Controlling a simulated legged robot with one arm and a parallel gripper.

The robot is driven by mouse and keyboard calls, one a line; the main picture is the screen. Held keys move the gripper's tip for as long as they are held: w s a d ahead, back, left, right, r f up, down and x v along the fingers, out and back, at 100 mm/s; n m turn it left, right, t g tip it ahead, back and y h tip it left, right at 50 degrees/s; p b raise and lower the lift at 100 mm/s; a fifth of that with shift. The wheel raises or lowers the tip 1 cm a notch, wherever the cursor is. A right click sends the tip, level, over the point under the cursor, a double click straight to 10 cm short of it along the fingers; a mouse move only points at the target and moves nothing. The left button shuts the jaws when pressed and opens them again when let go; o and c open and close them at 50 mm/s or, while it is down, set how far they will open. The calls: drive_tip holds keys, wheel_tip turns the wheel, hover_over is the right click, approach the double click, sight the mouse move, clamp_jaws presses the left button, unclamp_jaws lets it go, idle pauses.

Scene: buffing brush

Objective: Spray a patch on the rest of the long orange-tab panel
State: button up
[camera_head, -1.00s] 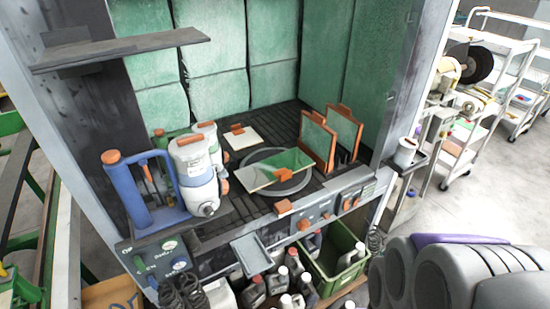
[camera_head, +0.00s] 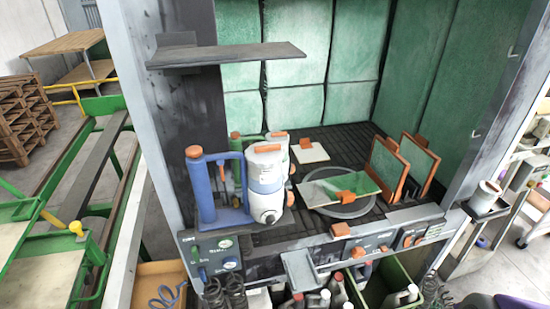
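The long panel with an orange tab (camera_head: 325,190) lies on the round grey turntable (camera_head: 350,210) in the spray booth. Its surface is green over part and pale over the rest, and its orange tab (camera_head: 345,196) is at the front edge. A white and blue spray canister (camera_head: 266,183) with an orange top stands left of it, beside a blue holder (camera_head: 208,190). A small pale panel with an orange tab (camera_head: 312,152) lies behind. Two green orange-framed panels (camera_head: 390,165) stand upright at the right. My gripper is not in view.
A dark shelf (camera_head: 226,54) juts out at upper left of the booth. Control knobs and a small grey tray (camera_head: 300,268) are on the booth front. Bins of bottles (camera_head: 335,290) stand below. A cup (camera_head: 487,194) stands on a side shelf at right.

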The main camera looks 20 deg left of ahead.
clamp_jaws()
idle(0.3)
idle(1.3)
